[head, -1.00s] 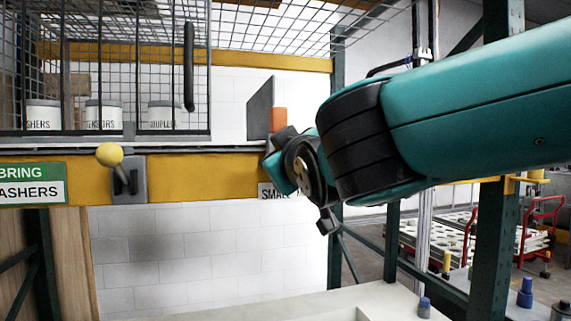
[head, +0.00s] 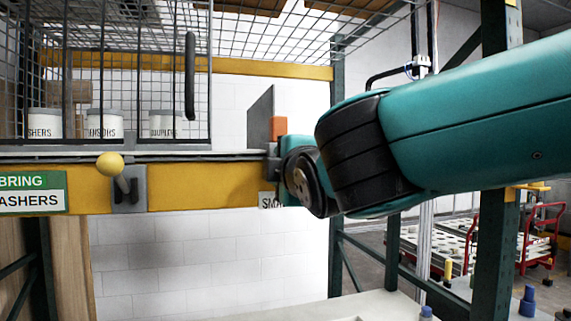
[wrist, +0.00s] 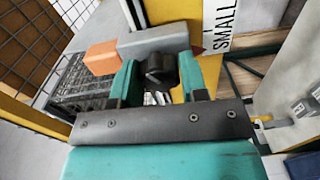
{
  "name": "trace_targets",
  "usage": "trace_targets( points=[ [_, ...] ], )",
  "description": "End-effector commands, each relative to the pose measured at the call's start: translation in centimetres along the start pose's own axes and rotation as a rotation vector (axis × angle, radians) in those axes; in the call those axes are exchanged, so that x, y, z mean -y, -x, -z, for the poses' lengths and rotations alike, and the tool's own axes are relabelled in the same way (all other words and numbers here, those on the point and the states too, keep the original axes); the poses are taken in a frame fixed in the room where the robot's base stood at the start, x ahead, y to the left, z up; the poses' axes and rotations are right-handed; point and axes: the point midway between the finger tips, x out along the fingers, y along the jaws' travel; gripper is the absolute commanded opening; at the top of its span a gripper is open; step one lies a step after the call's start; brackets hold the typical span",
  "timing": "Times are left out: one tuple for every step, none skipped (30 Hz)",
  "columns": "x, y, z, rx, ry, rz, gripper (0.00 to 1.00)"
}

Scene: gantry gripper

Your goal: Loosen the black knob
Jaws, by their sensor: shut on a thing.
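The black knob (wrist: 158,69) sits at the end of a grey block on the yellow beam in the wrist view. My gripper (wrist: 160,78) has its teal fingers on either side of the knob and is shut on it. The grey block (wrist: 155,40) has an orange end piece (wrist: 100,57), which also shows in the head view (head: 279,127). In the head view my dark wrist hides the knob and most of the gripper.
A yellow-balled lever (head: 110,164) stands on the beam (head: 200,187) at left. A wire cage (head: 150,60) with white containers (head: 104,123) is above it. A dark upright plate (head: 261,118) stands beside the orange piece. A green post (head: 497,150) is at right.

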Motion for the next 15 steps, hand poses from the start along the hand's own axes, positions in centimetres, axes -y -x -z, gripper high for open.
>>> trace_targets(
  points=[
    [-0.12,0.00,0.02,0.000,0.046,0.001,0.17],
    [-0.12,0.00,0.02,0.000,0.074,0.001,0.17],
    [-0.12,0.00,0.02,0.000,0.112,0.001,0.17],
    [-0.12,0.00,0.02,0.000,0.141,0.001,0.17],
    [-0.12,0.00,0.02,0.000,0.169,0.001,0.17],
    [-0.12,0.00,0.03,0.000,0.207,0.001,0.17],
    [-0.12,-0.01,0.03,-0.001,0.235,0.002,0.17],
    [-0.13,-0.01,0.03,-0.001,0.264,0.002,0.17],
    [-0.14,-0.01,0.04,-0.001,0.302,0.002,0.17],
    [-0.15,-0.01,0.04,-0.001,0.331,0.002,0.17],
    [-0.16,-0.01,0.04,-0.001,0.360,0.002,0.17],
    [-0.16,0.00,0.04,-0.001,0.398,0.001,0.17],
    [-0.16,0.00,0.04,-0.001,0.426,0.002,0.17],
    [-0.17,0.01,0.03,-0.001,0.454,0.002,0.17],
    [-0.18,0.01,0.03,-0.001,0.492,0.002,0.17]
  ],
)
